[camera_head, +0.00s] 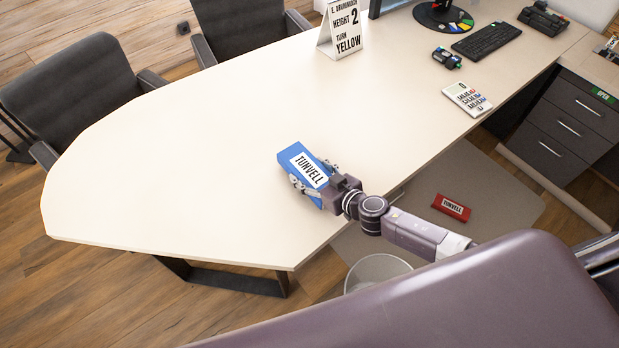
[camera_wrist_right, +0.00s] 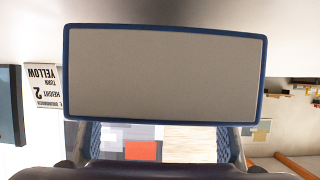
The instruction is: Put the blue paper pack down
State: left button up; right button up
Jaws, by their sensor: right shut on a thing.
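The blue paper pack (camera_head: 297,156) has a white label reading TUNVELL. It is over the near part of the pale desk (camera_head: 190,150) in the head view. My right gripper (camera_head: 318,185) is shut on the pack, with a finger on each side. In the right wrist view the pack's grey face with a blue rim (camera_wrist_right: 165,75) fills the middle, between the fingers (camera_wrist_right: 160,143). Whether the pack touches the desk top or hangs just above it I cannot tell. My left gripper is not in view.
A sign (camera_head: 341,28), a calculator (camera_head: 467,99), a small dark device (camera_head: 447,58) and a keyboard (camera_head: 486,40) stand farther back on the desk. A red TUNVELL pack (camera_head: 451,207) and a bin (camera_head: 376,270) are below the desk. The desk's left half is clear.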

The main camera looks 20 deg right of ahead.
jog(key=shift+w+f+b, duration=0.1)
jog(key=shift+f+b, duration=0.2)
jog(key=shift+f, duration=0.7)
jog(key=shift+f, duration=0.1)
jog(key=o, duration=1.6)
jog(key=shift+c, duration=0.2)
jog(key=v, duration=1)
jog(key=shift+s, duration=0.25)
jog(key=shift+b+v, duration=0.35)
jog(key=shift+v, duration=0.55)
